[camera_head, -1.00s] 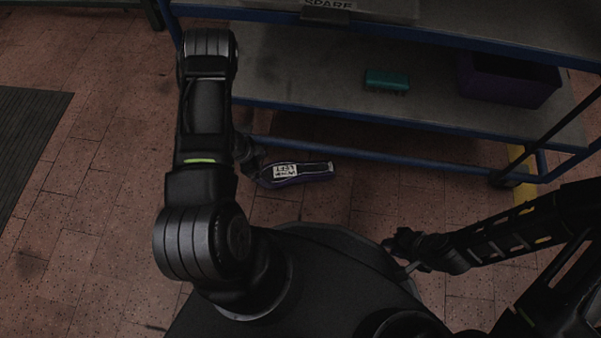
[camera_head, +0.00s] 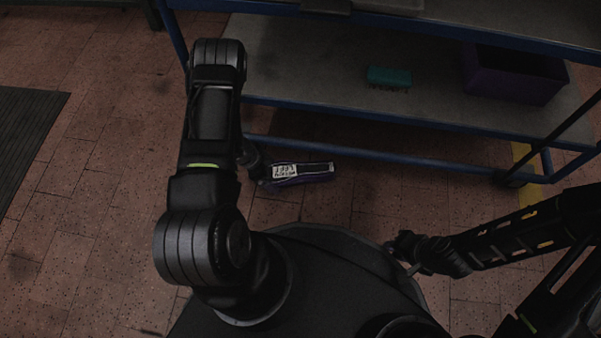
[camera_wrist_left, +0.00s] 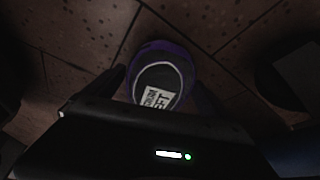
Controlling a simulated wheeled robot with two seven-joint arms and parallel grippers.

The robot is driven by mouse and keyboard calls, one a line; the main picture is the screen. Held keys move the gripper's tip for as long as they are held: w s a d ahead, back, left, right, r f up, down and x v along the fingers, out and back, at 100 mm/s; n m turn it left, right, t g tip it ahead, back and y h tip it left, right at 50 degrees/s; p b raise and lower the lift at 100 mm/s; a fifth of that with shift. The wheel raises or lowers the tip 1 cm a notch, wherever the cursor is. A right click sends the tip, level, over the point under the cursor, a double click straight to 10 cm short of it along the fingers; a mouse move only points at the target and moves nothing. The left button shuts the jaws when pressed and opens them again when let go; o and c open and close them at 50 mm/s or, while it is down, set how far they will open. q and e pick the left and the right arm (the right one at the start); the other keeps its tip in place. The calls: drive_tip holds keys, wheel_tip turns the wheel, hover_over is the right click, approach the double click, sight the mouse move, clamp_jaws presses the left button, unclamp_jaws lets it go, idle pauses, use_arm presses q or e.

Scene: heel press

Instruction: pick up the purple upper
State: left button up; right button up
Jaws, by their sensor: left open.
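The purple upper (camera_head: 316,178) lies on the tiled floor in front of the shelf's lower edge, with a dark top and a white label with black lettering. In the left wrist view the upper (camera_wrist_left: 160,68) shows one rounded end and the label; its lower part is hidden by the gripper body. My left gripper (camera_head: 262,172) is at the upper's left end, low near the floor. In its wrist view the open fingers (camera_wrist_left: 160,90) lie on either side of the upper; I cannot tell whether they touch it. My right gripper (camera_head: 408,254) is apart, at the right beside my base.
A blue-framed shelf (camera_head: 340,114) stands behind the upper, carrying a teal brush (camera_head: 389,77) and a purple bin (camera_head: 512,78). A yellow floor strip (camera_head: 527,160) shows at the right. A dark mat (camera_head: 30,135) lies at the left. Floor is clear to the upper's right.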

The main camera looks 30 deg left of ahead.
use_arm(q)
drive_tip(key=c, duration=1.3)
drive_tip(key=shift+r, duration=0.1)
